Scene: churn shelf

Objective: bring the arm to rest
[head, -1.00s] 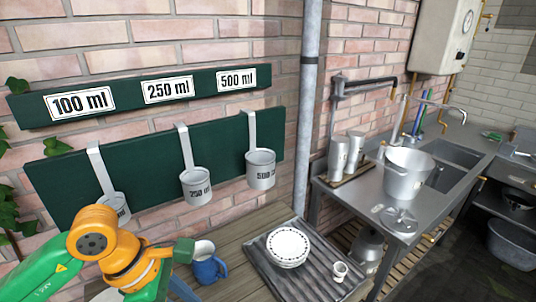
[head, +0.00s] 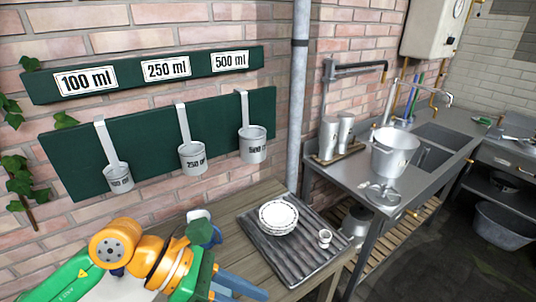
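My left arm comes in at the lower left of the head view, in green and orange. My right gripper is not in view. Three grey measuring cups hang by long handles on the green board: the 100 ml cup (head: 118,177), the 250 ml cup (head: 193,158) and the 500 ml cup (head: 253,145). Each hangs under its matching label.
A ribbed drainer tray (head: 290,258) holds a stack of white plates (head: 279,215) and a small white cup (head: 325,238). A steel pot (head: 394,155) stands on the sink counter to the right.

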